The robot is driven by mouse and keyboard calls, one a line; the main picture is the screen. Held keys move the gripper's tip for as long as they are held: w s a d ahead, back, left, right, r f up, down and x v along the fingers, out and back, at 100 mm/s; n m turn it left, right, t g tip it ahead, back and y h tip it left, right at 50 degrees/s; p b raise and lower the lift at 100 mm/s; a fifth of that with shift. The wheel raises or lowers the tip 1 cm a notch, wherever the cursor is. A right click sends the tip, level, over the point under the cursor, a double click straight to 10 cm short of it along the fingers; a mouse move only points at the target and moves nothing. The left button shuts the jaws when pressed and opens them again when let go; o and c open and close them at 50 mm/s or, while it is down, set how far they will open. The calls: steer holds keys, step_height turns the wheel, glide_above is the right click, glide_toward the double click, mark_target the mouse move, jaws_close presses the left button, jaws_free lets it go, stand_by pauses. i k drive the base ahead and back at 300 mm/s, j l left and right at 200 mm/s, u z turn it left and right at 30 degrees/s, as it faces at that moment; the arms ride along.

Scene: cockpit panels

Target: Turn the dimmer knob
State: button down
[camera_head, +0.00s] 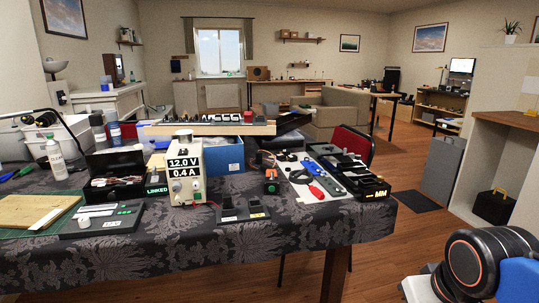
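No knob is clearly recognisable as the dimmer knob at this size. A beige power supply (188,184) stands upright near the middle of the table, its display reading 12.0 V and 0.4 A. Small controls show on its lower front, too small to tell apart. A dark control panel (101,220) with white and green parts lies to its left. My gripper is not in view; only part of my arm shows at bottom right.
The table (190,245) has a dark patterned cloth and is crowded. A black box with a LINKED label (118,176), a blue box (223,155) and a white tool board (317,189) stand close around the supply.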

mark_target(84, 222)
steer(key=u, duration=1.45)
